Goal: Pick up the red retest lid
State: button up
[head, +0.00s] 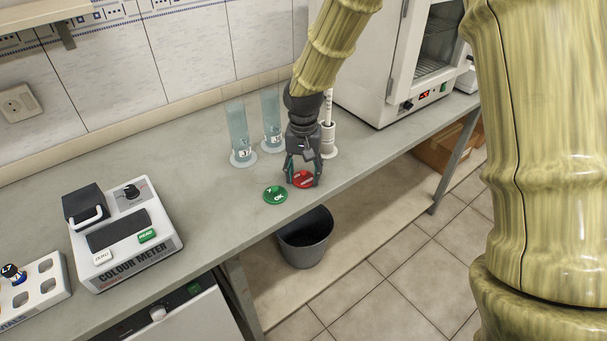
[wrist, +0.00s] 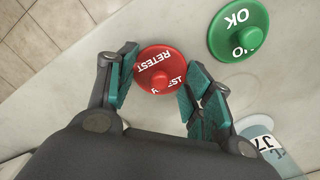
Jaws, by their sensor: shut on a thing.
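The red retest lid (head: 304,180) lies near the front edge of the bench, under my gripper (head: 302,178). In the wrist view the red lid (wrist: 161,70) is a round disc with white RETEST lettering and a red knob in the middle. My gripper (wrist: 158,82) has its teal-padded fingers on opposite sides of the lid, shut on it. In the head view the fingers partly hide the lid. I cannot tell whether it is clear of the bench top.
A green OK lid (head: 275,195) lies just left of the red one. Two clear cylinders (head: 239,135) stand behind. A colour meter (head: 120,230) is at the left, a white oven (head: 395,60) at the back right. A grey bin (head: 305,240) stands below the bench edge.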

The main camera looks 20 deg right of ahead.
aim_at(303, 172)
jog(key=shift+r, duration=0.65)
jog(key=shift+r+b, duration=0.3)
jog(key=shift+r, duration=0.65)
jog(key=s+a+r+b, duration=0.1)
jog(key=s+a, duration=0.1)
jog(key=s, duration=0.5)
jog(key=s+a+b, duration=0.1)
jog(key=s, duration=0.7)
jog(key=shift+s+a+r, duration=0.3)
jog(key=shift+a+r, duration=0.05)
jog(key=shift+a, duration=0.05)
jog(key=shift+f, duration=0.1)
